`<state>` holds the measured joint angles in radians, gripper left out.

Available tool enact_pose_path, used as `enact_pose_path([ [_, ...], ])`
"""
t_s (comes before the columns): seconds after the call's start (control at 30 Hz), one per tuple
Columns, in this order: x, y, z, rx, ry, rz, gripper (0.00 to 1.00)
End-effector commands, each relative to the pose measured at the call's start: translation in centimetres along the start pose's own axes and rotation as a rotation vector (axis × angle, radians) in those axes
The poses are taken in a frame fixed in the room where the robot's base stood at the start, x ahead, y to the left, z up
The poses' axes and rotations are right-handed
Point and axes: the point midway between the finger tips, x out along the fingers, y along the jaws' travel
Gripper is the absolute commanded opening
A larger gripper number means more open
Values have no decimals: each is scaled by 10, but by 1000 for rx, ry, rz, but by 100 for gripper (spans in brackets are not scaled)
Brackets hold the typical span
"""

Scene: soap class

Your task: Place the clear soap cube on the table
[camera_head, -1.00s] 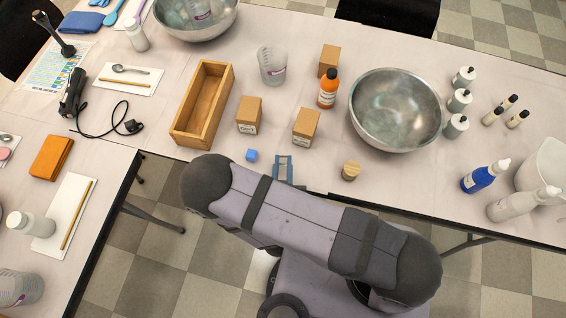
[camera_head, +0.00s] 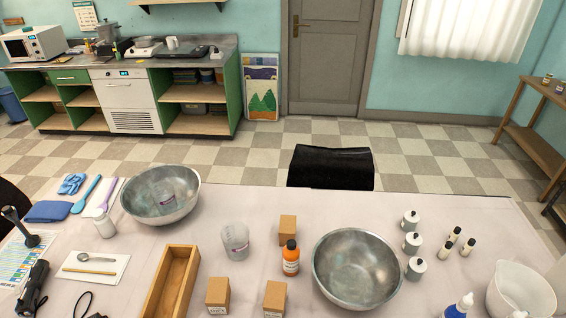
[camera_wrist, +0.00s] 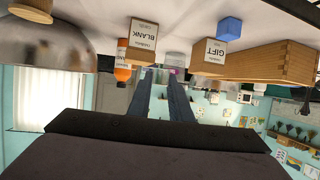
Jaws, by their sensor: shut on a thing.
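My gripper (camera_wrist: 165,82) shows only in the wrist view, which is upside down, with the table (camera_wrist: 275,12) along the top. Its two dark fingers stand a small gap apart and are shut on the clear soap cube, which is see-through and hard to make out at the tips. The fingertips are near the table's edge, in front of the small cardboard boxes. The pale table (camera_head: 225,200) also shows in the head view, where my gripper is not seen.
A blue cube (camera_wrist: 229,29) lies near the GIFT box (camera_wrist: 222,50) and wooden mould (camera_wrist: 270,62). The BLANK box (camera_wrist: 142,40), orange bottle (camera_wrist: 122,65) and steel bowl (camera_wrist: 50,45) stand on the other side.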

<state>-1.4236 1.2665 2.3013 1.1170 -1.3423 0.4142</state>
Motion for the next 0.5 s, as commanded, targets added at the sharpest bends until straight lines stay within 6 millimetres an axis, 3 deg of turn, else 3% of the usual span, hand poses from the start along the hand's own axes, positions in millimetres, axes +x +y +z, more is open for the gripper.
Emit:
enact_pose_path([
  [0.17,14,38,-12,59,0,142,0],
  [0.5,36,167,-39,256,2,607,0],
])
